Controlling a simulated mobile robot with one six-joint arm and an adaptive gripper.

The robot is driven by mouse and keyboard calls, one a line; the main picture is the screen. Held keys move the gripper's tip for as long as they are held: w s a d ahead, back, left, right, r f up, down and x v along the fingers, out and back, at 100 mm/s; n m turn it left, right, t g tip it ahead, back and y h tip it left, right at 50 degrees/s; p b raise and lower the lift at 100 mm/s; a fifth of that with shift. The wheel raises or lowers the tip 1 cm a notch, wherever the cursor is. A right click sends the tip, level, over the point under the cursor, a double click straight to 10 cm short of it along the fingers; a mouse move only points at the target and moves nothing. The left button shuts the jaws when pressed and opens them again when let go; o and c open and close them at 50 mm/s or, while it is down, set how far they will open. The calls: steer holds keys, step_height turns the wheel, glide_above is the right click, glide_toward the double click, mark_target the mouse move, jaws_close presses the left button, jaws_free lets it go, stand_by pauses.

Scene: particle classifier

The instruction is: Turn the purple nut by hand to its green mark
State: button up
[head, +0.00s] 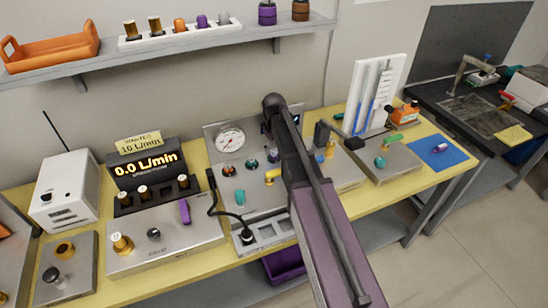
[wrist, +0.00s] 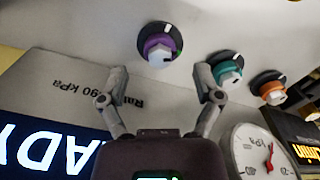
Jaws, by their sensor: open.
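The purple nut (wrist: 151,44) sits at the top middle of the wrist view, on a dark round dial with a pale tick at its upper edge. A thin green mark (wrist: 181,53) shows at the dial's right edge. The nut has a pale centre with a small dark mark towards the lower right. My gripper (wrist: 160,70) is open and empty, its two fingers apart on either side below the nut and not visibly touching it.
A teal nut (wrist: 226,70) and an orange nut (wrist: 271,92) stand right of the purple one in the wrist view. A round gauge (wrist: 262,150) and a lit display (wrist: 50,150) lie lower down. In the head view, a shelf (head: 200,40) runs above the yellow bench.

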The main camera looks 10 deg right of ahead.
mark_target(274, 155)
steer(key=shift+f+b, duration=1.15)
steer(key=shift+f, duration=0.3)
jaws_close()
